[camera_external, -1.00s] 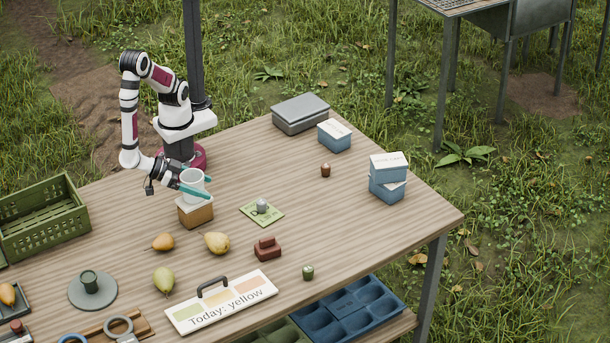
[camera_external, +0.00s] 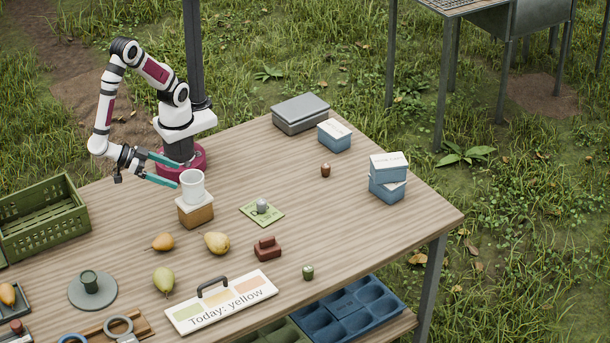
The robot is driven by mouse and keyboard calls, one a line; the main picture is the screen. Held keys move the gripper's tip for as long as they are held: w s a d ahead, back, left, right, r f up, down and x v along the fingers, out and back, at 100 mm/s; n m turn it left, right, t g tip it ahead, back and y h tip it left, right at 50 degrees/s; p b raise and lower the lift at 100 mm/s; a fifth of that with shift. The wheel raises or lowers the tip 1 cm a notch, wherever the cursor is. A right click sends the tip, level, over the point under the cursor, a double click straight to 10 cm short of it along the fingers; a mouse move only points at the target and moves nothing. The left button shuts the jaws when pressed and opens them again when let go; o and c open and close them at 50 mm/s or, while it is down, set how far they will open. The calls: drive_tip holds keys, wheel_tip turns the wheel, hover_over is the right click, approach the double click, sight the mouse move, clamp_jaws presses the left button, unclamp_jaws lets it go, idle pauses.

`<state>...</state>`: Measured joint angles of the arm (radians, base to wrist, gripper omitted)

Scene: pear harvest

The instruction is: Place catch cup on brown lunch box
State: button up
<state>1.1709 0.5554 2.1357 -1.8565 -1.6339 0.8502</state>
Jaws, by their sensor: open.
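The catch cup (camera_external: 192,187) is white and stands upright on the white lid of the brown lunch box (camera_external: 196,213). The box sits on the table below my arm. My gripper (camera_external: 163,170) has two teal fingers. It is open and empty, up and to the left of the cup in the picture, with a gap between the fingertips and the cup.
A green crate (camera_external: 42,222) is at the left. Pears, including a yellow one (camera_external: 216,243), lie in front of the box. A green card (camera_external: 262,212) with a small grey object is to the right. Blue boxes (camera_external: 387,190) stand farther right.

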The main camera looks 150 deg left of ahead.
drive_tip(key=w+d+r+m+t+h, duration=0.2)
drive_tip(key=w+d+r+m+h, duration=0.2)
drive_tip(key=w+h, duration=0.3)
drive_tip(key=w+d+r+m+t+h, duration=0.25)
drive_tip(key=w+d+r+h, duration=0.2)
drive_tip(key=w, duration=0.45)
drive_tip(key=s+a+m+g, duration=0.2)
drive_tip(key=s+a+m, duration=0.1)
drive_tip(key=s+a, duration=0.1)
drive_tip(key=s+a+m+g+h, duration=0.1)
drive_tip(key=s+a+m+g, duration=0.1)
drive_tip(key=s+a+m, duration=0.1)
drive_tip(key=s+a+f+m+g+h, duration=0.1)
drive_tip(key=s+a+m+g, duration=0.2)
drive_tip(key=s, duration=0.4)
drive_tip(key=shift+s+a+m+h, duration=0.25)
drive_tip(key=shift+a+m, duration=0.2)
drive_tip(key=shift+a, duration=0.45)
drive_tip(key=s+a+m+g+y, duration=0.1)
drive_tip(key=s+a+g+y, duration=0.3)
drive_tip(key=s+a, duration=0.7)
drive_tip(key=a+f+y, duration=0.1)
drive_tip(key=a, duration=0.1)
drive_tip(key=shift+s+a, duration=0.25)
drive_tip(key=shift+a, duration=0.15)
